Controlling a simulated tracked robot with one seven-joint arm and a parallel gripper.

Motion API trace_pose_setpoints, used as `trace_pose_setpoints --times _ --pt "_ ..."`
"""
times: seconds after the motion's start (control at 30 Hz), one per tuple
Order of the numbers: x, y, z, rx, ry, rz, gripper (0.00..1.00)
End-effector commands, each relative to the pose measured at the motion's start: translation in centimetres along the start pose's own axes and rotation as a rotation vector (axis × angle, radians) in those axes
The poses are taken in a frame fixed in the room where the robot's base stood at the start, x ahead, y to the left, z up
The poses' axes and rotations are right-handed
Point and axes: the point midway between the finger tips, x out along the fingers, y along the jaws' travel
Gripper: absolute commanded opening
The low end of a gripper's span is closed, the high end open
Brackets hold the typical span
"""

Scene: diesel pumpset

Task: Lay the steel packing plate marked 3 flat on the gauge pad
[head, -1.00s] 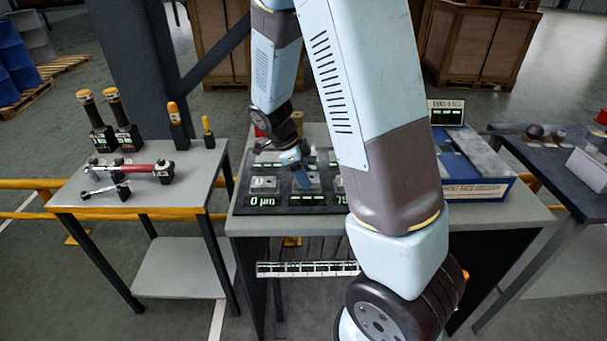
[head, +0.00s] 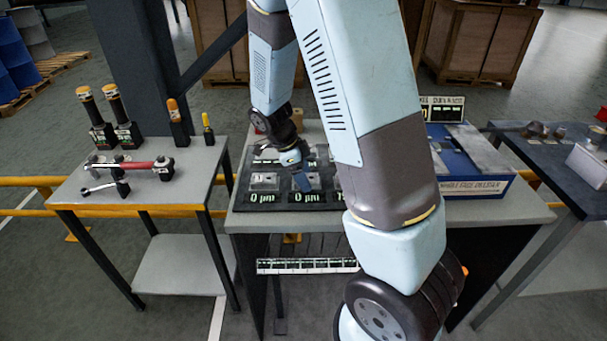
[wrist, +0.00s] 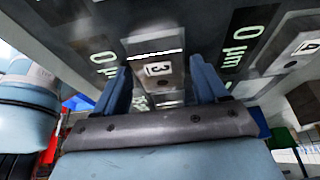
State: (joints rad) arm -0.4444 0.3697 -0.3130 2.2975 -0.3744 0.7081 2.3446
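A steel plate (wrist: 157,57) lies between my fingers in the wrist view; its turned label looks like a 3. It appears flat on the middle pad of the dark gauge board (head: 240,207); its seating edges are partly hidden. My gripper (wrist: 161,82) points down over this plate, fingers apart on either side, with a gap visible at the right finger. In the head view my gripper (head: 302,180) hides most of the middle plate. A plate marked 1 (head: 264,181) lies on the left pad. The left and middle readouts (head: 309,197) both show 0 µm.

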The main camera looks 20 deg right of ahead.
Motion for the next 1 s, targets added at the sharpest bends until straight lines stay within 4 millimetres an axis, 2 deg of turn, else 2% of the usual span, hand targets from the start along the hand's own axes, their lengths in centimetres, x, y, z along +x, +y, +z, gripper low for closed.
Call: trace_pose_setpoints --times 0.1,0.33,0.47,0.57,1.0 --pt "0.0 0.0 0.0 0.0 0.0 0.0 0.83" --pt "0.0 0.0 0.0 0.0 0.0 0.0 0.83" --pt "-0.8 0.0 0.0 0.0 -0.001 -0.002 0.83" --pt "-2.1 0.0 0.1 0.001 -0.002 -0.002 0.83" --pt "-10.5 -0.1 0.1 0.0 -0.003 -0.003 0.83"
